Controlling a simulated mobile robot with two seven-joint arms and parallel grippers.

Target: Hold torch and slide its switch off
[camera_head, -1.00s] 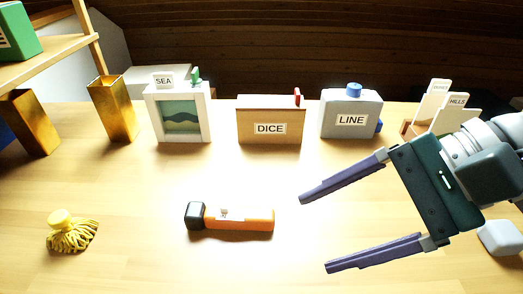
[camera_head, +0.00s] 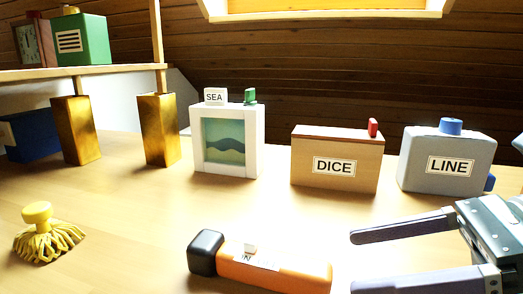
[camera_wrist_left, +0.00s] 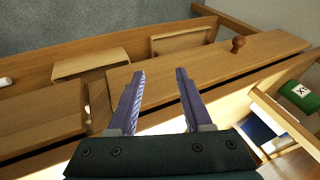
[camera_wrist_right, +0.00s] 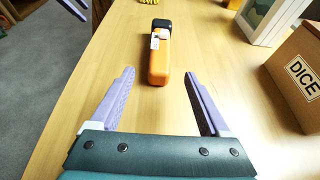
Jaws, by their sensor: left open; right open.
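The torch (camera_head: 275,266) lies on its side on the table. It has an orange body, a black head at its left end and a white label with a small pale switch (camera_head: 249,247) on top. It also shows in the right wrist view (camera_wrist_right: 159,60), beyond my open fingers. My right gripper (camera_head: 405,258) is open and empty, to the right of the torch's tail end and apart from it. My left gripper (camera_wrist_left: 160,95) is open and empty in its own wrist view, away from the torch, and is not in the head view.
A yellow tassel-like brush (camera_head: 45,235) lies at the left. Behind stand a SEA frame (camera_head: 255,140), a DICE box (camera_head: 310,145) and a LINE box (camera_head: 415,155). A shelf (camera_head: 110,71) on gold posts is at the back left. The table around the torch is clear.

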